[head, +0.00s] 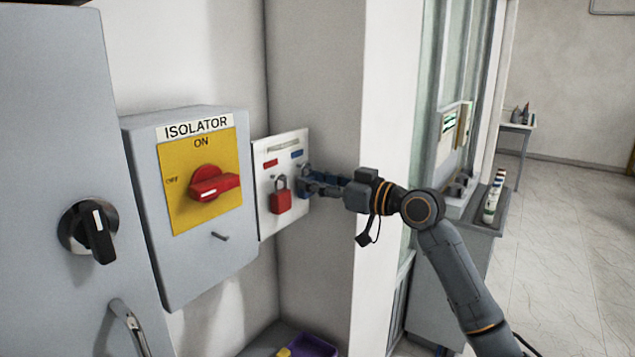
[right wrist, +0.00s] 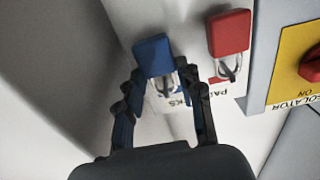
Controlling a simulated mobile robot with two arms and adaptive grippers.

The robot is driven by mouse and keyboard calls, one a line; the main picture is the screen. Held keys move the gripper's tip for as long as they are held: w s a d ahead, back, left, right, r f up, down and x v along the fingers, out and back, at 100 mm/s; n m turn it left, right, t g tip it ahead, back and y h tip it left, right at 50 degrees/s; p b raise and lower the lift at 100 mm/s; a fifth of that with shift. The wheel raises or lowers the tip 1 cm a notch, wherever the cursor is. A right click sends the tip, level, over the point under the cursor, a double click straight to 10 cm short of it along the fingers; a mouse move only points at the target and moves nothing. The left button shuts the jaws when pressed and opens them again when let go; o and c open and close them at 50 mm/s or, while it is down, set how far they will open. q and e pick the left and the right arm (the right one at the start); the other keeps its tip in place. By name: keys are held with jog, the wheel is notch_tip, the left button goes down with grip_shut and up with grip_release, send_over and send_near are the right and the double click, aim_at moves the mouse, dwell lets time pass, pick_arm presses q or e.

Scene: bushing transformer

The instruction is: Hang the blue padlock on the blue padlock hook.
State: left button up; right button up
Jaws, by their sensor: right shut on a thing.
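The blue padlock (right wrist: 154,58) is between the fingers of my right gripper (right wrist: 160,75), close to the white padlock board (head: 293,150). The right wrist view is upside down, so its shackle points down there. In the head view my right gripper (head: 312,186) reaches in from the right and mostly covers the blue padlock (head: 303,182). A blue label (head: 297,154) is on the board's upper right. The blue padlock hook itself is hidden or too small to make out, so I cannot tell whether the shackle is on it. My left gripper is not in view.
A red padlock (head: 281,201) hangs on the board just left of the blue one. The isolator box (head: 190,270) with its red switch (head: 214,186) stands further left. A wall corner (head: 390,150) is right of the board. A purple bin (head: 310,346) sits below.

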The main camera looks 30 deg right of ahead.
jog(key=o, duration=1.3)
jog(key=v, duration=1.2)
